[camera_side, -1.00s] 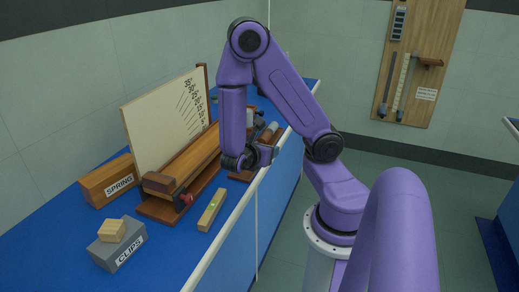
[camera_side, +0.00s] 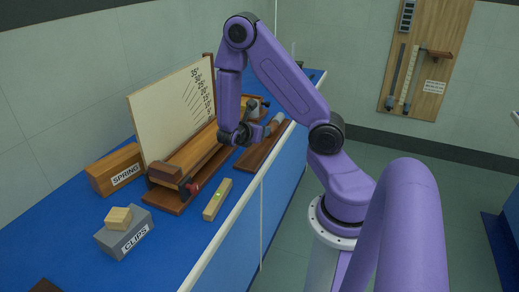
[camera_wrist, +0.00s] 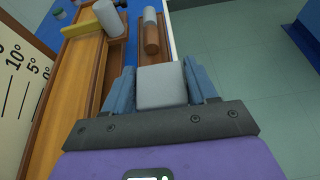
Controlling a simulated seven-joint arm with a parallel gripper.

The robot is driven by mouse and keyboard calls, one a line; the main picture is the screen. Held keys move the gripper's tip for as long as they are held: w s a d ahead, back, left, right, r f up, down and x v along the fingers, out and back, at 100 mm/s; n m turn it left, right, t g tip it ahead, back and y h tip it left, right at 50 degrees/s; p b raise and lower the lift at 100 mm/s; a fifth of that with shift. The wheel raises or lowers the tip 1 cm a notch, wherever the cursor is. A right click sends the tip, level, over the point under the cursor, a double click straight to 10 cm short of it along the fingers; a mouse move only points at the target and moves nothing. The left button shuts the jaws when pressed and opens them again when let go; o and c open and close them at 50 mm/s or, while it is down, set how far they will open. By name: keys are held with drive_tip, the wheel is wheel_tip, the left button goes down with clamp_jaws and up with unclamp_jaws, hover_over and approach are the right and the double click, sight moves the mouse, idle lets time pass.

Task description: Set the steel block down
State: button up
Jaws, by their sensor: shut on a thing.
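My gripper (camera_wrist: 158,70) is shut on a pale grey steel block (camera_wrist: 161,90), which sits between its two blue-grey fingers in the wrist view. In the side view my gripper (camera_side: 262,132) is above the bench, between the long wooden ramp (camera_side: 205,153) and the dark wooden rack (camera_side: 251,160). The block is too small and covered to make out there. In the wrist view the ramp (camera_wrist: 75,100) runs along the left of my fingers, and the rack (camera_wrist: 136,55) lies beyond the fingertips. I cannot tell the height of the block's underside above what lies below.
A scale board (camera_side: 165,115) stands behind the ramp. The rack holds a cylinder (camera_wrist: 151,38); another grey cylinder (camera_wrist: 108,18) is by the ramp's far end. A level bar (camera_side: 217,200), a CLIPS box (camera_side: 124,238) and a SPRING box (camera_side: 112,172) stand nearer on the blue bench.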

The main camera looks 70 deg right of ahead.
hover_over(259, 148)
drive_tip(key=a, duration=0.1)
drive_tip(key=f, duration=0.2)
drive_tip(key=shift+s+d+f, duration=0.1)
drive_tip(key=shift+d+f, duration=0.05)
drive_tip(key=shift+f, duration=1.2)
drive_tip(key=shift+w+d+f, duration=0.1)
drive_tip(key=shift+d+f, duration=0.05)
drive_tip(key=shift+f, duration=1.15)
drive_tip(key=shift+s+d+f, duration=0.1)
drive_tip(key=shift+d+f, duration=0.05)
drive_tip(key=shift+f, duration=1.2)
drive_tip(key=shift+f, duration=0.15)
drive_tip(key=o, duration=1.1)
drive_tip(key=shift+o, duration=0.2)
